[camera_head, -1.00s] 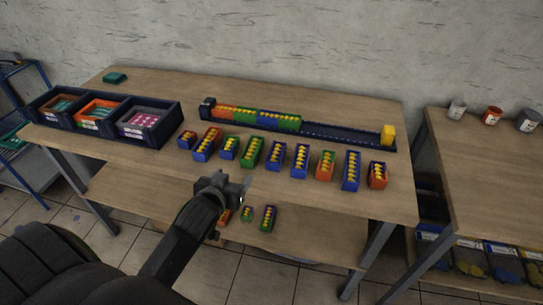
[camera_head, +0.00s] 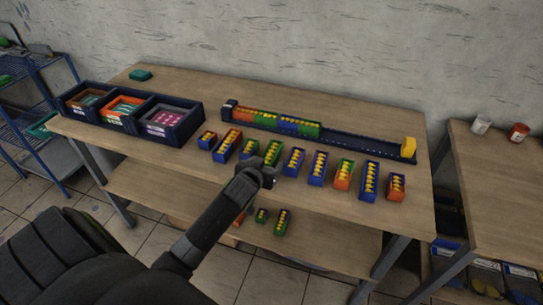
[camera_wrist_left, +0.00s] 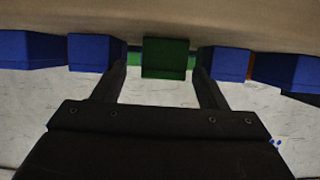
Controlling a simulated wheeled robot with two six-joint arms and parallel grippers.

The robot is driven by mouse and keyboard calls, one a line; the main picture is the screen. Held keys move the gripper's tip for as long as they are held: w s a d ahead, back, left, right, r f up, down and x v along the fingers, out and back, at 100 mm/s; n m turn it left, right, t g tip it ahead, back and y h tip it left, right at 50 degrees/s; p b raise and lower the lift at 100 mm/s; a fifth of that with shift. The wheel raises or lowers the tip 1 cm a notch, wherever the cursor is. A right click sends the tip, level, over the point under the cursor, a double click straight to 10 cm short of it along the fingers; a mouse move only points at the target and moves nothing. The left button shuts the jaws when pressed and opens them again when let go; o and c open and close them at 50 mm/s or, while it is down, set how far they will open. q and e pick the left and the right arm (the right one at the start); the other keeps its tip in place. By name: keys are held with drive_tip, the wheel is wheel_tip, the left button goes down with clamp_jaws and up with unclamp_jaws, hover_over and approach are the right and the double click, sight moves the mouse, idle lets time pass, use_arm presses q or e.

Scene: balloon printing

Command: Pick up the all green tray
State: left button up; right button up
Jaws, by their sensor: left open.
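The all green tray (camera_head: 272,153) holds yellow pieces and stands in the row along the front of the table, between a blue-and-green tray (camera_head: 249,149) and a blue tray (camera_head: 293,161). My left gripper (camera_head: 267,174) is open and empty, just in front of the green tray and partly covering the view of its front. In the left wrist view, the green tray's end (camera_wrist_left: 165,58) lies between my two fingertips, with blue tray ends on both sides. I cannot tell whether the fingers touch it. My right gripper is out of view.
A dark three-part bin (camera_head: 172,123) stands at the left. More small trays lie on the lower shelf (camera_head: 320,240). Neighbouring trays stand close by.

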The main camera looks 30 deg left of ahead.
sight(270, 158)
use_arm(q)
drive_tip(key=shift+w+a, duration=0.15)
drive_tip(key=shift+w, duration=0.3)
drive_tip(key=shift+p+x, duration=0.45)
drive_tip(key=shift+x, duration=1.7)
drive_tip(key=shift+a+f, duration=0.1)
drive_tip(key=c, duration=1.1)
